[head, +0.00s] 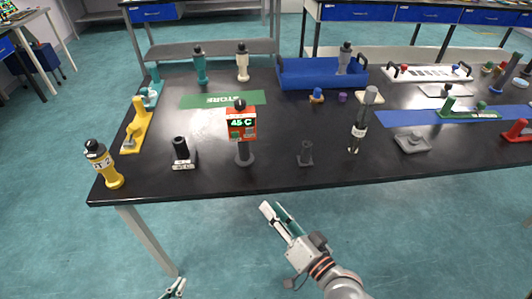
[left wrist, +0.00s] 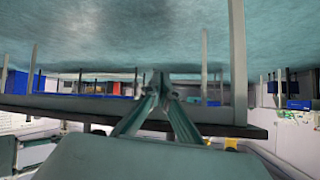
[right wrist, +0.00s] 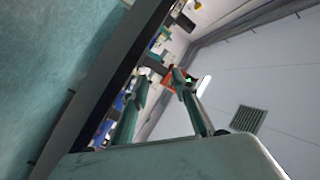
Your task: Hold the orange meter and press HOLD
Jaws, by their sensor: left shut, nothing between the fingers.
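The orange meter (head: 242,123) stands upright on a dark stand (head: 245,157) near the front edge of the black table. Its display reads 45 C; the small buttons below are too small to read. My right gripper (head: 272,210) is open and empty in front of the table, below and right of the meter. In the right wrist view its fingers (right wrist: 159,80) are apart, with an orange-red patch beyond them. My left gripper (head: 177,289) is low at the bottom of the head view, away from the meter. In the left wrist view its fingertips (left wrist: 160,80) are together and empty.
A black holder (head: 182,153) and a yellow bottle (head: 104,165) stand left of the meter. A small grey stand (head: 305,153) and a tall grey tool (head: 361,120) stand to its right. Behind lie a green STORE mat (head: 200,100) and a blue tray (head: 310,74).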

